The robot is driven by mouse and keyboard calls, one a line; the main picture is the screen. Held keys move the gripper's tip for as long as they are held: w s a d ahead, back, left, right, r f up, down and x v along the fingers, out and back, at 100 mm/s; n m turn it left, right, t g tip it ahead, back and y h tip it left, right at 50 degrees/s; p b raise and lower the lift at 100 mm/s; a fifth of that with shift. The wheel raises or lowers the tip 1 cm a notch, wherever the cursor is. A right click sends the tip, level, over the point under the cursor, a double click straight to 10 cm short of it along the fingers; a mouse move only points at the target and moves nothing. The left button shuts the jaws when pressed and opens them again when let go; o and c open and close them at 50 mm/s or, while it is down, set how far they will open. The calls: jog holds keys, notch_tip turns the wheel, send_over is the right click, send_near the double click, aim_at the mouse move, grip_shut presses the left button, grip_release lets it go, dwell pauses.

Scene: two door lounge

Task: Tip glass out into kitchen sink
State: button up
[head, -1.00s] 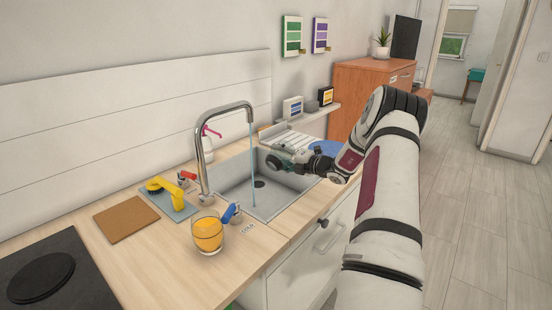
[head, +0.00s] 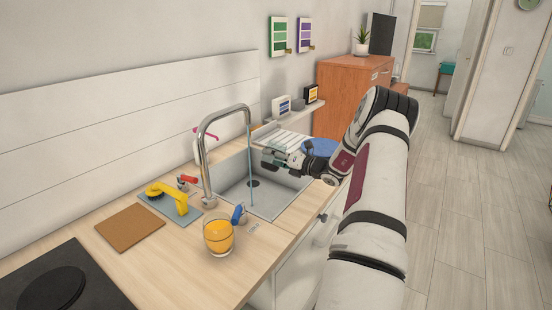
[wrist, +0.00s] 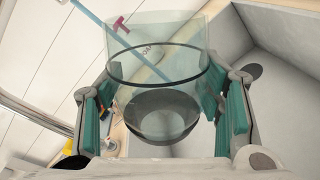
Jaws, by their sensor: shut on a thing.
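My gripper (head: 276,160) is over the right part of the grey kitchen sink (head: 281,204). It is shut on a clear glass, with teal finger pads on both sides of it in the wrist view (wrist: 165,112). The clear glass (wrist: 158,55) shows a dark ring and a dark rounded part at its lower end; I cannot tell whether that is contents. Its tilt is unclear in the head view, where it is small and pale. The sink basin also shows in the wrist view (wrist: 285,95).
A blue water stream (head: 250,165) runs from the chrome tap (head: 203,160), just left of the gripper. A glass of orange drink (head: 218,236) stands on the counter near the blue tap handle (head: 239,214). A yellow brush (head: 168,194) and a brown board (head: 130,228) lie further left.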

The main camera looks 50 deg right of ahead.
aim_at(269, 160)
jog(key=a+n+b, duration=0.1)
jog(key=n, duration=0.1)
jog(key=a+r+n+b, duration=0.1)
jog(key=n, duration=0.1)
jog(key=shift+s+a+n+t, duration=0.1)
jog(key=shift+a+n+t, duration=0.2)
jog(key=shift+a+n, duration=0.1)
jog(key=shift+s+a+r+n+h+b, duration=0.15)
jog(key=shift+a+r+n+b, duration=0.15)
jog(key=shift+n+b, duration=0.4)
jog(key=shift+a+r+n+h+b, duration=0.2)
jog(key=shift+a+n+b, duration=0.15)
jog(key=shift+n+b, duration=0.35)
jog(key=shift+s, duration=0.1)
